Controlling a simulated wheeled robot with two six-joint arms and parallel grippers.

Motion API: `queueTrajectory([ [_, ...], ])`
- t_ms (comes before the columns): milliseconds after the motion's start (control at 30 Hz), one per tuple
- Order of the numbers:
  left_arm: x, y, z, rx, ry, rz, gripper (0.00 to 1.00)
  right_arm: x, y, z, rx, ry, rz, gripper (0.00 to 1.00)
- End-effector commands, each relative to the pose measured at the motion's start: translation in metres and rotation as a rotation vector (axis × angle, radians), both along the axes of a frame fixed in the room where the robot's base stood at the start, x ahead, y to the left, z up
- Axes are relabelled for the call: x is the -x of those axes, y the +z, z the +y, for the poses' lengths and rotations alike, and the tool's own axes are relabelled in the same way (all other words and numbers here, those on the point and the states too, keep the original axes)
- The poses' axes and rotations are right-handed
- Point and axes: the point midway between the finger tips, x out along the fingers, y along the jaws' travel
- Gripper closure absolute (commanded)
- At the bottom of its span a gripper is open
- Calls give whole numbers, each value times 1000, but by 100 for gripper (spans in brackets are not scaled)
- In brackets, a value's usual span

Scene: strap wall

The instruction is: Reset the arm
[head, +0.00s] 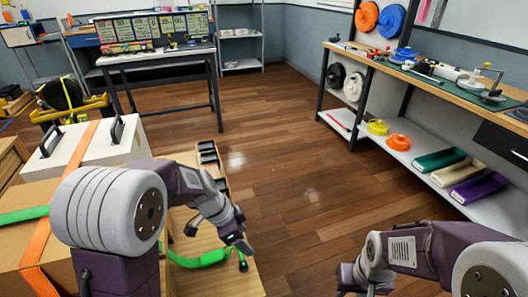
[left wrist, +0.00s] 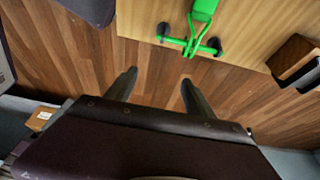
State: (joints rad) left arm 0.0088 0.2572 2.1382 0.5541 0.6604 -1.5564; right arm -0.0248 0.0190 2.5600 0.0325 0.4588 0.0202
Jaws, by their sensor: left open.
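My left arm comes in from the left in the head view. Its gripper (head: 240,242) hangs over the right edge of a wooden platform, near a green strap (head: 205,260). In the left wrist view the left gripper (left wrist: 159,88) has its fingers spread, with only wooden floor between them. The green strap's end (left wrist: 203,10) and its dark-tipped hook lie on the pale wood beyond the fingers, apart from them. My right gripper (head: 352,278) is low at the right in the head view, partly hidden by its own arm; its jaws are unclear.
A white case (head: 90,150) with black handles sits on cardboard boxes (head: 12,238), bound by an orange strap (head: 72,165). A workbench with shelves (head: 425,150) stands at right, and a table (head: 160,55) stands at the back. The wooden floor (head: 290,150) between them is clear.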

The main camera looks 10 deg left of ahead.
Motion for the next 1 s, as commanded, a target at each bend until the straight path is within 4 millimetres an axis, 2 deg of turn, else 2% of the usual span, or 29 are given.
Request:
queueTrajectory([
  [67, -1, 7, -2, 0, -6, -20, 38, 0, 0, 0, 0, 0, 0, 64],
  [100, 7, 11, -2, -8, -20, -25, 38, 0, 0, 0, 0, 0, 0, 64],
  [167, 36, 6, 8, -61, -16, 6, 38, 0, 0, 0, 0, 0, 0, 64],
  [300, 80, -11, 35, -141, 285, 117, 38, 0, 0, 0, 0, 0, 0, 64],
  [400, 99, -19, 48, -168, 508, 167, 38, 0, 0, 0, 0, 0, 0, 64],
  [567, 115, -29, 63, -176, 838, 220, 38, 0, 0, 0, 0, 0, 0, 64],
  [700, 112, -30, 67, -126, 1139, 245, 38, 0, 0, 0, 0, 0, 0, 64],
  [733, 112, -5, 67, -126, 1140, 246, 38, 0, 25, 0, 0, 0, 2, 64],
  [967, 112, 78, 66, -127, 1134, 246, 38, 0, 109, 0, 0, 0, -1, 64],
  [1000, 112, 95, 67, -127, 1134, 246, 38, 0, 125, 0, 0, 0, 0, 64],
])
